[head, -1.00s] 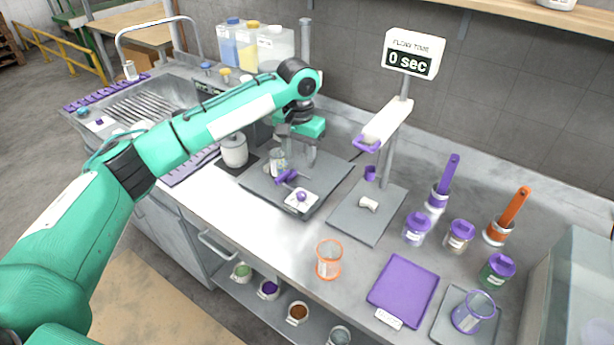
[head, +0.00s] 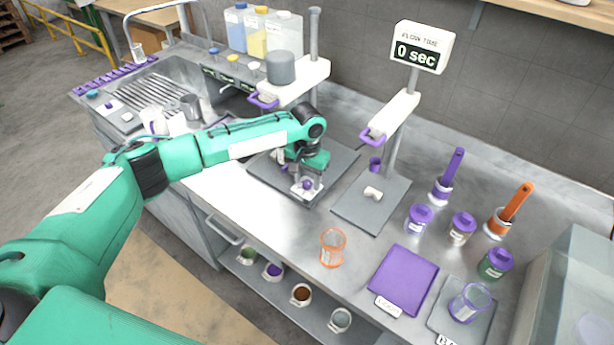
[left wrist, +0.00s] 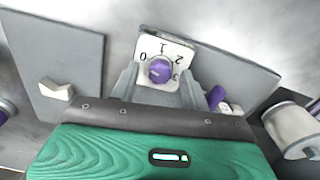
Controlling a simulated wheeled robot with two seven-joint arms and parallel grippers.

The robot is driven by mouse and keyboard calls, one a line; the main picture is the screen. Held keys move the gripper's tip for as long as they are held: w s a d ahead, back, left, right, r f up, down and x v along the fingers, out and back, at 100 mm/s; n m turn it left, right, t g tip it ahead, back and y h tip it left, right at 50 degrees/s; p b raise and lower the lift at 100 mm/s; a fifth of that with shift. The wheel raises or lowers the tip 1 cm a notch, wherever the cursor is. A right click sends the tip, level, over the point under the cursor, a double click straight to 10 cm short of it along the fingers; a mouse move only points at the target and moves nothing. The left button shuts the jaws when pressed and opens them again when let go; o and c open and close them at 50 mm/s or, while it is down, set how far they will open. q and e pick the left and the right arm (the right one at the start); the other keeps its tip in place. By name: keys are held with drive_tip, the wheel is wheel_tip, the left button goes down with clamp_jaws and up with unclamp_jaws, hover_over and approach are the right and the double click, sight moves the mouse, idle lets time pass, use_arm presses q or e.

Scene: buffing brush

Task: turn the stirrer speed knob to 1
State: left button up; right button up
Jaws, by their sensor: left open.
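The purple stirrer speed knob (head: 307,185) sits on a white dial plate at the front corner of the grey stirrer base (head: 340,160). My left gripper (head: 306,178) is low over the dial and open. In the left wrist view its two grey fingers (left wrist: 160,78) stand on either side of the knob, with no clear grip on it. My right gripper is not in view.
The stirrer's raised head (head: 300,82) with a purple handle is behind my left arm. A second stand (head: 372,205) with a small white piece is to the right. An orange-rimmed beaker (head: 332,248) and a purple mat (head: 403,280) lie farther right. Bare counter lies in front.

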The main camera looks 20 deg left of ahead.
use_arm(q)
drive_tip(key=shift+f, duration=0.3)
drive_tip(key=c, duration=1)
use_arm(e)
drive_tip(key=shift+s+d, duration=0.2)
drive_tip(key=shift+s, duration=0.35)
use_arm(q)
drive_tip(key=shift+r, duration=0.1)
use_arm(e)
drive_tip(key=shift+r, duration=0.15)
